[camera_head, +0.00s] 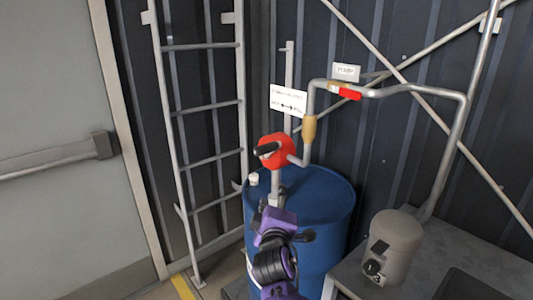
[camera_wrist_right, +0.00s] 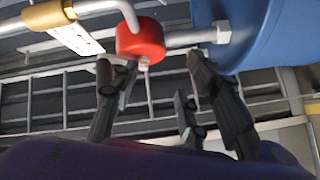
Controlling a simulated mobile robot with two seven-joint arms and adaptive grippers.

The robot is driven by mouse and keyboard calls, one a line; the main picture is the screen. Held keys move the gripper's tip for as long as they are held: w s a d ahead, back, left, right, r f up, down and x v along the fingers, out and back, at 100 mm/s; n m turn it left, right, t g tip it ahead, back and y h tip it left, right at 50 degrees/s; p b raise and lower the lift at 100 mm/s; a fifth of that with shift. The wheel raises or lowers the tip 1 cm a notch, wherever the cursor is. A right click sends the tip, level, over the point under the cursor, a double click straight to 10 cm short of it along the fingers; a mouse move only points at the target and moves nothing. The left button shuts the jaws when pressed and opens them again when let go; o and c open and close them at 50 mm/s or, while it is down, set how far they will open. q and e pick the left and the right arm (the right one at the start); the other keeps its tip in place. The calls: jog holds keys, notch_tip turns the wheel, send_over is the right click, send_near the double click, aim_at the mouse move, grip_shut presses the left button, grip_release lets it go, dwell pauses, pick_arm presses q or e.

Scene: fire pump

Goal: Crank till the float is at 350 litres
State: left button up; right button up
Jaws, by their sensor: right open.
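The red rotary pump (camera_head: 277,151) stands on a grey pipe above the blue drum (camera_head: 325,195). Its crank ends in a black grip (camera_head: 266,149) pointing left. My right gripper (camera_head: 273,203) is below the pump, in front of the drum; its fingers are hard to make out there. In the right wrist view, my open fingers (camera_wrist_right: 160,92) are spread and empty below the red pump (camera_wrist_right: 140,40), apart from it. The blue drum (camera_wrist_right: 262,30) is at the upper right there. I cannot make out a float or a litre reading. My left gripper is out of view.
A ladder (camera_head: 205,110) stands behind on the left. White signs (camera_head: 288,100) hang behind the pump.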

aim_at(266, 152)
jog(key=w+a+r+n, duration=0.1)
jog(key=r, duration=0.2)
jog(key=w+a+r+n+t, duration=0.1)
jog(key=r, duration=0.2)
jog(key=w+a+r, duration=0.1)
jog(key=r, duration=0.3)
jog(key=shift+w+a+n+h, duration=0.3)
jog(key=shift+w+n+h, duration=0.05)
jog(key=shift+n+h, duration=0.05)
jog(key=w, duration=0.2)
jog(key=w+d, duration=0.1)
jog(key=w, duration=0.2)
jog(key=w+b, duration=0.1)
jog(key=w, duration=0.1)
jog(key=shift+w+d+r, duration=0.15)
jog(key=shift+w+r, duration=0.05)
jog(key=shift+r, duration=0.05)
grip_shut()
